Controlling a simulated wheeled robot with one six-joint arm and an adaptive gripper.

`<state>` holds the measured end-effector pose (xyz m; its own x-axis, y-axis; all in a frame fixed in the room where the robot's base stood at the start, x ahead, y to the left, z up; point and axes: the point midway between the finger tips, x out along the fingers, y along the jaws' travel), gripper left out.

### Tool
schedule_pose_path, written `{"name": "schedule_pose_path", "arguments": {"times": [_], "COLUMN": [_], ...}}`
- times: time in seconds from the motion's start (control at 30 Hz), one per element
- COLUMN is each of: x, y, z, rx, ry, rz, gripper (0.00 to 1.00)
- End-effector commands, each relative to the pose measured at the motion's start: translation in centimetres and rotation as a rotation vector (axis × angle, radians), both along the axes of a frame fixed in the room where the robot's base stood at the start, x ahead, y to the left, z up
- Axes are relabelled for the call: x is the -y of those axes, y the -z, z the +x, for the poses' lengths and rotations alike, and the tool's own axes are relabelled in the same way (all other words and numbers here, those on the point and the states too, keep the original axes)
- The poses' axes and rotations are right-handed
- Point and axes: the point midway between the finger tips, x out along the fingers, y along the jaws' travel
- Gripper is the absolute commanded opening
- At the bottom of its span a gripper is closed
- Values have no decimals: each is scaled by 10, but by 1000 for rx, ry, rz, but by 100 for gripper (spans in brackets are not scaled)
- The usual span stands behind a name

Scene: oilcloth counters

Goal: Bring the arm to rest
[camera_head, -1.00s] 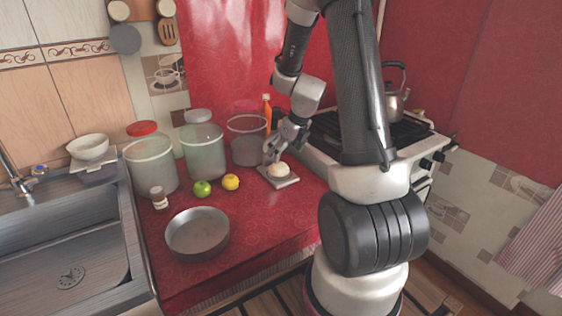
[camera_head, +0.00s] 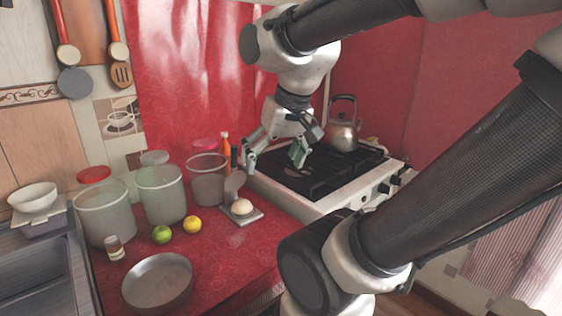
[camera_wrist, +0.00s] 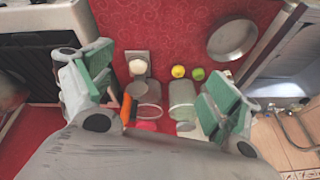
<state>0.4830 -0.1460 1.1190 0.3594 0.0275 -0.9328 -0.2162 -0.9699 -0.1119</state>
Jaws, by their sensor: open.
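My gripper (camera_head: 274,152) is open and empty, raised above the counter near the left edge of the stove. Its two green-padded fingers are spread wide, and they also show in the wrist view (camera_wrist: 152,95). Below and left of it, a pale round item (camera_head: 242,207) sits on a small grey scale-like plate (camera_head: 256,216) on the red counter (camera_head: 222,262). The gripper is apart from both. In the head view my arm reaches across the upper right of the picture.
A stove (camera_head: 340,185) with a kettle (camera_head: 342,133) stands right of the counter. Lidded jars (camera_head: 103,215), an orange bottle (camera_head: 226,152), a lime (camera_head: 162,234), a lemon (camera_head: 192,224), a small shaker (camera_head: 115,248) and a round pan (camera_head: 157,283) occupy the counter. The sink (camera_head: 50,270) is at left.

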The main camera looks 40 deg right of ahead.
Motion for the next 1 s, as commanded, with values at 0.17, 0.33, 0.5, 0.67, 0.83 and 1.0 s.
{"name": "schedule_pose_path", "arguments": {"times": [0.17,0.33,0.5,0.67,0.83,1.0], "x": [3,3,3,3,3,3], "y": [-2,-2,-2,-2,-2,-3], "z": [-23,-25,-24,-24,-24,-24], "rx": [11,9,10,10,10,11], "ry": [-201,-220,-218,-217,-216,-215], "rz": [-105,-115,-113,-113,-112,-112], "gripper": [89,89,89,89,89,89]}}
